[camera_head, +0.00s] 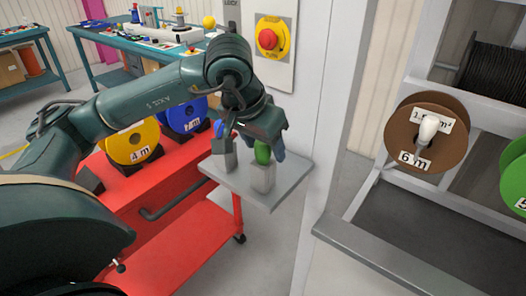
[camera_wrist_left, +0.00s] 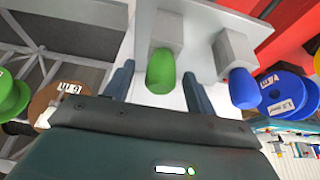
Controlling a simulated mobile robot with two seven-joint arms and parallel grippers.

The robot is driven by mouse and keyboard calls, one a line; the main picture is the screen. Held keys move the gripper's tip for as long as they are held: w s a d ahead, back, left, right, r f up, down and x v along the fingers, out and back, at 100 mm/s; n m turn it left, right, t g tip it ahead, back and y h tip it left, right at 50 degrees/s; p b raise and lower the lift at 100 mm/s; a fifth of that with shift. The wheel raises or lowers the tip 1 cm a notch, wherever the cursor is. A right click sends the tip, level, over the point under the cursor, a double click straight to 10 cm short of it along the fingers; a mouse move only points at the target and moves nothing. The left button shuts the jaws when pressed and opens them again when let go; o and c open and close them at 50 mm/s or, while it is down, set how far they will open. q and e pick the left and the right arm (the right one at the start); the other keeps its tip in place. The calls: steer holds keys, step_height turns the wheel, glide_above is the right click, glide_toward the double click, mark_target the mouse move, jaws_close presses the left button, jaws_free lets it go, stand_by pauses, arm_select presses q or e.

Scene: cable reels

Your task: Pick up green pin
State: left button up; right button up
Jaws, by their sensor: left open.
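The green pin (camera_head: 263,153) is a rounded green peg standing in a light grey block on a small grey shelf (camera_head: 272,199). In the left wrist view the green pin (camera_wrist_left: 161,72) shows between my two fingers, with gaps on both sides. My left gripper (camera_head: 250,149) is open and empty, close above the shelf, with its fingers on either side of the pin. It also shows in the left wrist view (camera_wrist_left: 160,85). My right gripper is not in view.
A blue pin (camera_wrist_left: 243,88) in a grey block stands beside the green one, just outside my finger. A red cart (camera_head: 150,195) with yellow and blue reels is at left. A grey post stands right of the shelf, then a rack with a brown reel (camera_head: 427,133).

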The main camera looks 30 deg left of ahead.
arm_select(q)
steer(key=shift+c, duration=0.5)
steer(key=c, duration=1)
step_height(320, 180, up, 10)
steer(key=shift+r, duration=0.1)
